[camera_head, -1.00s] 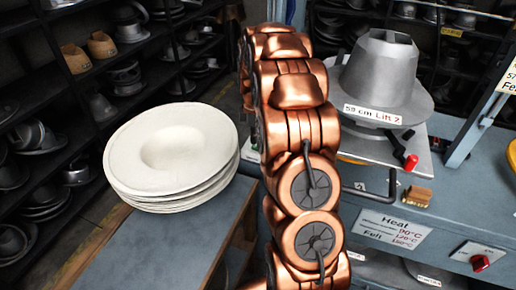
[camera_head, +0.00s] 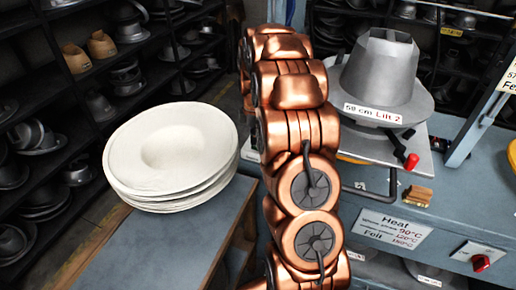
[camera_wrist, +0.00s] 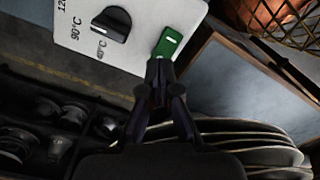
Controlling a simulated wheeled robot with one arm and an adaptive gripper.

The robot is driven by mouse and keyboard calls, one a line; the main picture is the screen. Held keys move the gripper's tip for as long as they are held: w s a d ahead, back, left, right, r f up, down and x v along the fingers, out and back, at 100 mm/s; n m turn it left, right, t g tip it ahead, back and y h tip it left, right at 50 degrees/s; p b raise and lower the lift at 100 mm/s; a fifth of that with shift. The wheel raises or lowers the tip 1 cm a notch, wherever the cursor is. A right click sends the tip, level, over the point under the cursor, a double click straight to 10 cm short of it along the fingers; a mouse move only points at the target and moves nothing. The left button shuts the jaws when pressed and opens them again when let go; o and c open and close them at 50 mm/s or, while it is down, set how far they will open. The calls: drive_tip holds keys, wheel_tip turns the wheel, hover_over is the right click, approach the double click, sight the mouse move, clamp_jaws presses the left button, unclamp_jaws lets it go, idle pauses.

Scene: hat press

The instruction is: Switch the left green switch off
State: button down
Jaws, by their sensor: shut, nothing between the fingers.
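The green switch (camera_wrist: 168,42) is in the wrist view, on a white panel (camera_wrist: 70,25) near the top middle. It is a green rocker with a small white mark. My gripper (camera_wrist: 160,68) is shut and empty, with its fingertips at the switch's lower edge. The fingertips overlap that edge in the picture; I cannot tell whether they touch it. The head view shows neither this switch nor my gripper; my copper arm fills its middle.
A black knob (camera_wrist: 112,23) with temperature marks sits left of the switch. White felt hats (camera_head: 172,150) are stacked on a table (camera_head: 150,245). A grey metal hat form (camera_head: 380,75) stands at the right. A red switch (camera_head: 480,262) is at lower right.

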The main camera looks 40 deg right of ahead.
sight(254, 147)
drive_tip(key=shift+f+b, duration=0.4)
drive_tip(key=shift+f, duration=0.55)
idle(0.5)
drive_tip(key=shift+r, duration=3.55)
drive_tip(key=shift+s+a+r+p, duration=0.1)
drive_tip(key=shift+a+r+p, duration=0.1)
drive_tip(key=shift+a+p, duration=0.1)
drive_tip(key=s+a+r+m+p, duration=0.4)
drive_tip(key=s+a+r, duration=0.4)
drive_tip(key=a, duration=0.3)
drive_tip(key=s+a+r+m+p, duration=0.2)
drive_tip(key=s+a, duration=0.3)
drive_tip(key=s, duration=0.4)
drive_tip(key=s+a+r+m+g+p, duration=0.1)
drive_tip(key=s+a+r+m+p, duration=0.1)
drive_tip(key=s, duration=0.7)
drive_tip(key=s+a+r+m+p, duration=0.2)
drive_tip(key=s+a+r+m, duration=0.2)
drive_tip(key=s+a, duration=0.3)
drive_tip(key=shift+s+a+g+p, duration=0.3)
drive_tip(key=shift+s+g+p, duration=0.1)
drive_tip(key=shift+s, duration=0.5)
